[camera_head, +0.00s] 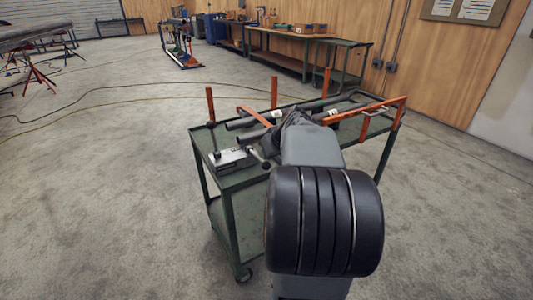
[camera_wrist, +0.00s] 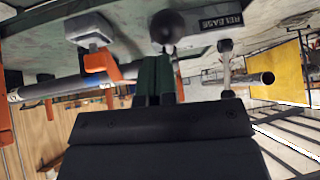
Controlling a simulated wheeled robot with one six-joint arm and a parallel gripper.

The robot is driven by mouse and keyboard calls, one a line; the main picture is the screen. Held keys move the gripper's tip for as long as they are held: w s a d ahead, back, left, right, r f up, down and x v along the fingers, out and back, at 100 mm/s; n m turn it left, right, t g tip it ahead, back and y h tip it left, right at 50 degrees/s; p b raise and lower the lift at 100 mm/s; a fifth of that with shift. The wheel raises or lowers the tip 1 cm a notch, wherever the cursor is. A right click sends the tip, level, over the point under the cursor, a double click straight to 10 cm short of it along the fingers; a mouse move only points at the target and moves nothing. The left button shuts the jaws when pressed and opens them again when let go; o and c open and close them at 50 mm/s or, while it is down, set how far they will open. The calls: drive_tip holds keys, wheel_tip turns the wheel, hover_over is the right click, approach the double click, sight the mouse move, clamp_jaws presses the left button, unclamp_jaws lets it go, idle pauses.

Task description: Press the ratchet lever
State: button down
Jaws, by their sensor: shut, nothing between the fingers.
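The ratchet device (camera_head: 232,158) is a grey metal block on the left part of the green cart's top. A thin lever stands up at its left (camera_head: 212,137), and a short arm with a black ball is at its right (camera_head: 266,165). In the wrist view a black ball knob (camera_wrist: 167,27) shows beside a dark plate marked RELEASE (camera_wrist: 222,21), with a grey rod (camera_wrist: 226,66) to the right. My gripper (camera_wrist: 157,65) is shut and empty. Its tips appear just below the ball in the picture; I cannot tell whether they touch. My arm hides the gripper in the head view.
The green cart (camera_head: 228,182) carries grey pipes (camera_head: 242,123) and orange posts (camera_head: 210,103). An orange frame (camera_head: 372,109) rises at its right end. Orange brackets (camera_wrist: 104,62) and a pipe (camera_wrist: 45,90) show left of my gripper.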

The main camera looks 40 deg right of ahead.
drive_tip(key=p+v, duration=0.1)
drive_tip(key=v, duration=0.7)
drive_tip(key=shift+s+a, duration=0.2)
drive_tip(key=shift+s, duration=0.35)
drive_tip(key=shift+r+p, duration=0.15)
drive_tip(key=shift+p, duration=0.15)
drive_tip(key=s+a+r+g+p, duration=0.1)
drive_tip(key=a+r+p, duration=0.3)
drive_tip(key=a+p, duration=0.4)
drive_tip(key=s+a+r+n+g+p, duration=0.1)
drive_tip(key=s+a+r+p, duration=0.1)
drive_tip(key=a+r+p, duration=0.2)
drive_tip(key=s+a+r+n+g+p, duration=0.1)
drive_tip(key=a+r+p, duration=0.3)
drive_tip(key=a+p, duration=0.7)
drive_tip(key=s+a+g, duration=0.1)
drive_tip(key=a, duration=0.2)
drive_tip(key=shift+y+p, duration=0.3)
drive_tip(key=shift+y, duration=0.1)
